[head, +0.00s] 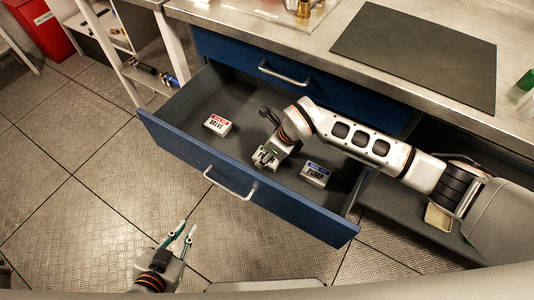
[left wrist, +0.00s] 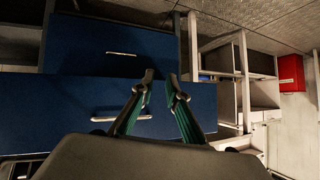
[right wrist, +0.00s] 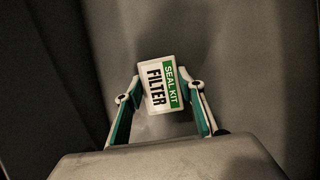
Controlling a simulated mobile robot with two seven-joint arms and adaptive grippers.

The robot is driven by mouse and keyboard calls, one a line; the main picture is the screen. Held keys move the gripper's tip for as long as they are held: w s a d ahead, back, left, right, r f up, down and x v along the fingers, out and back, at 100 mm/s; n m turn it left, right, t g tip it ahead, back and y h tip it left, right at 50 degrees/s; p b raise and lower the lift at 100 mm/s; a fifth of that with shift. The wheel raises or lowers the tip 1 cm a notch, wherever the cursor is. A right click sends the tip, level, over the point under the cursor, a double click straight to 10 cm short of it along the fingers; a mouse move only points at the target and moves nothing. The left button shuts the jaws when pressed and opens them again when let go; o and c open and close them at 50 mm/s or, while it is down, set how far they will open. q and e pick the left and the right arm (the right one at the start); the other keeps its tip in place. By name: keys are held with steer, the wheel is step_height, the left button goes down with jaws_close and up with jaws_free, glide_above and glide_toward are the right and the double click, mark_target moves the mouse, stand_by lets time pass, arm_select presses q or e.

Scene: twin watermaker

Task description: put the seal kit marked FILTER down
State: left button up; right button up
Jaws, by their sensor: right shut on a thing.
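The seal kit marked FILTER (right wrist: 160,86), a small white box with a green band, is between the fingers of my right gripper (right wrist: 163,90) in the right wrist view. That gripper is shut on it. In the head view my right gripper (head: 266,158) reaches down into the open blue drawer (head: 195,165), and the kit is mostly hidden there. I cannot tell whether the kit touches the drawer floor. My left gripper (head: 186,232) is open and empty, outside the drawer in front; its fingers also show in the left wrist view (left wrist: 160,82).
A red-banded VALVE box (head: 217,125) lies left in the drawer, and a blue-banded PUMP box (head: 315,174) lies right of my right gripper. Drawer floor between them is free. The worktop with a dark mat (head: 415,50) is behind. A red bin (head: 38,28) stands far left.

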steer(key=o, duration=1.1)
steer(key=shift+f, duration=0.1)
arm_select(q)
steer(key=shift+s+a+f, duration=0.15)
steer(key=shift+s+f, duration=0.1)
arm_select(e)
steer(key=shift+d+r, duration=0.1)
steer(key=shift+r, duration=0.3)
steer(key=p+v, duration=0.1)
steer(key=v, duration=0.2)
steer(key=shift+w, duration=0.2)
arm_select(q)
steer(key=shift+s+a+r+p, duration=0.2)
steer(key=shift+r+p, duration=0.35)
steer(key=shift+p, duration=0.7)
arm_select(e)
steer(key=v, duration=0.8)
steer(key=shift+s+r, duration=0.25)
steer(key=shift+s, duration=0.1)
